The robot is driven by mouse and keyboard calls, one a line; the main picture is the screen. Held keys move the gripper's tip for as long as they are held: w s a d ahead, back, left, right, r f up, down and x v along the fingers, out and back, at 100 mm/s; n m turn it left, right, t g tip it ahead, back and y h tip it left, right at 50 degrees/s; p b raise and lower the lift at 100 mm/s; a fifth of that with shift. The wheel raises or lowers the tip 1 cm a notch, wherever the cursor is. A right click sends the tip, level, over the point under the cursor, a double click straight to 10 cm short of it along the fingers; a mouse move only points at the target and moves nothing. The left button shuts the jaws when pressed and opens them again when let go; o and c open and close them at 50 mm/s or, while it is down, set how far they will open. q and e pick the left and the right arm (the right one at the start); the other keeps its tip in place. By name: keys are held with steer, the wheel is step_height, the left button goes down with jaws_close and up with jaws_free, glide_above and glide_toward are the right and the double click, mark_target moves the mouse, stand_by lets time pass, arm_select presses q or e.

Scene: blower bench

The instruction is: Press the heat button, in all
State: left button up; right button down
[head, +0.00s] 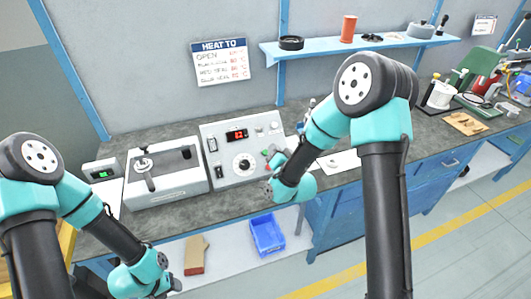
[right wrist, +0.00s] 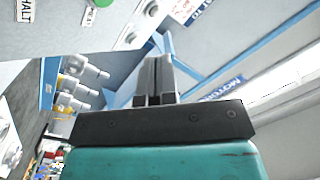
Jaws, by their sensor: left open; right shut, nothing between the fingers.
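The grey control box (head: 218,142) stands on the bench in the head view, with a red display (head: 237,134) and a round dial (head: 243,163). Part of its right side is hidden by my right arm. The right wrist view shows the HEAT label (right wrist: 90,16) at the top edge, with a green button (right wrist: 103,3) cut off beside it. My right gripper (right wrist: 157,62) is shut and empty, close to the panel; whether it touches anything cannot be told. My left gripper (head: 175,284) is open and empty, low in front of the bench.
A HALT label (right wrist: 23,10) is at the upper left of the right wrist view. A grey machine with a lever (head: 165,178) stands left of the control box. A HEAT TO sign (head: 219,62) hangs on the wall. A blue bin (head: 267,236) sits below.

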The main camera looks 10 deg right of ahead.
steer(key=shift+w+a+f, duration=0.2)
steer(key=shift+w+f, duration=1.85)
steer(key=shift+f, duration=0.05)
stand_by(0.6)
steer(key=shift+w+f, duration=0.25)
steer(key=shift+w, duration=0.05)
steer(key=shift+w+f, duration=0.25)
steer(key=shift+f, duration=0.05)
stand_by(0.8)
stand_by(0.3)
steer(key=shift+s+r, duration=0.55)
steer(key=shift+r, duration=0.05)
steer(key=shift+s+d+r, duration=0.15)
steer(key=shift+s+r, duration=1.6)
steer(key=shift+s, duration=0.05)
